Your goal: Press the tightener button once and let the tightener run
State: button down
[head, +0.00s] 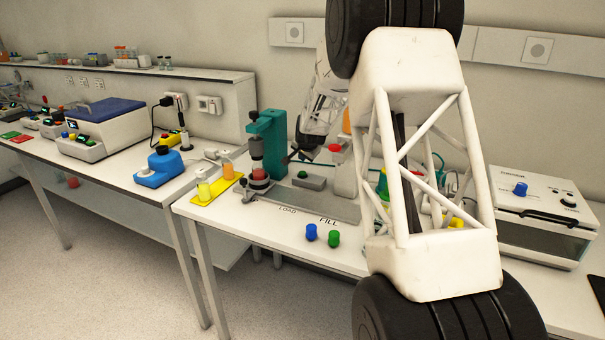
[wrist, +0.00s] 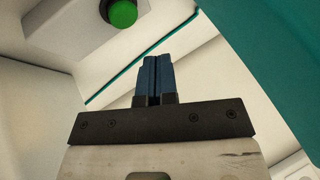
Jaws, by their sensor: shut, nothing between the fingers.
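The tightener (head: 268,130) is a teal stand with a dark grey head over a red-topped item (head: 259,174). Its teal body (wrist: 285,60) fills the right side of the wrist view. A grey box with a green button (head: 302,174) sits on the bench just right of the stand. In the wrist view the green button (wrist: 123,13) is at the top, beyond and left of my fingertips. My gripper (wrist: 152,60) is shut and empty, its blue fingers together and apart from the button. In the head view my gripper (head: 291,157) is small and dark, beside the stand above the box.
A yellow rack (head: 216,190) with yellow and orange cups stands left of the tightener. Blue (head: 311,232) and green (head: 334,239) caps sit at the bench's front edge. My arm hides part of the bench. A white machine (head: 540,218) stands at right.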

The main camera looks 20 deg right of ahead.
aim_at(304, 172)
jog(key=shift+f, duration=1.4)
jog(key=shift+f, duration=1)
dwell(2.4)
jog(key=shift+r, duration=0.95)
jog(key=shift+r, duration=0.15)
jog(key=shift+r, duration=2.35)
jog(key=shift+r, duration=0.1)
